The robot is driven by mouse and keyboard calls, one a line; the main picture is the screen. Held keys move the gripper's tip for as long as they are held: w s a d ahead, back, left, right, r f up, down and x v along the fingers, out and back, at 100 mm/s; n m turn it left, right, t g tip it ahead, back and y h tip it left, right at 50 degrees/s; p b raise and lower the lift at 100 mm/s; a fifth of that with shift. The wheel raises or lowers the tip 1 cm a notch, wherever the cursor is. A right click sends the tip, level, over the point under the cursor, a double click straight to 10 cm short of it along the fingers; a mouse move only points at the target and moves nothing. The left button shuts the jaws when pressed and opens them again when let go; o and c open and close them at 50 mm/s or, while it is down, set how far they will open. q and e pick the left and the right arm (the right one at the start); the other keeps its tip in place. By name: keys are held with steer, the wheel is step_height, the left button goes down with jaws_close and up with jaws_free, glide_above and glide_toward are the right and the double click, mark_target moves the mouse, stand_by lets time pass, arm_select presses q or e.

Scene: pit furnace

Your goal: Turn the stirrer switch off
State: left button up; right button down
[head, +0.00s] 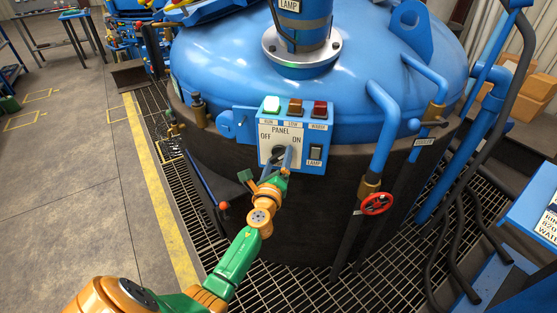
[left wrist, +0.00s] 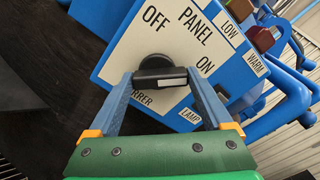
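The stirrer switch is a black knob with a bar handle (left wrist: 160,78) on the white face of the control panel (head: 268,134). In the left wrist view the panel (left wrist: 150,45) carries the words OFF and ON, and the bar's right end lies toward ON. My left gripper (left wrist: 160,88) has its two blue fingers at the bar's two ends, with no clear gap at either side. In the head view the left gripper (head: 277,162) is at the panel front and partly hides the knob. The label under the knob is partly covered. My right gripper is not in view.
Green, orange and red buttons (head: 296,107) line the panel top, and a lamp switch (head: 315,153) sits at its right. The blue furnace lid (head: 350,70) lies behind. A blue pipe and red valve wheel (head: 376,204) stand to the right. Grating covers the floor below.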

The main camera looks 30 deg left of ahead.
arm_select(q)
steer(key=shift+c, duration=1.1)
steer(key=shift+f+n, duration=0.1)
steer(key=shift+n, duration=0.3)
steer(key=n+b, duration=0.1)
steer(key=n, duration=0.2)
steer(key=n+b, duration=0.1)
steer(key=n, duration=0.3)
steer(key=shift+n, duration=0.3)
steer(key=n, duration=0.4)
steer(key=shift+a+n+b, duration=0.15)
steer(key=shift+n+b, duration=0.15)
steer(key=shift+b, duration=0.05)
steer(key=n, duration=0.4)
steer(key=shift+n, duration=0.6)
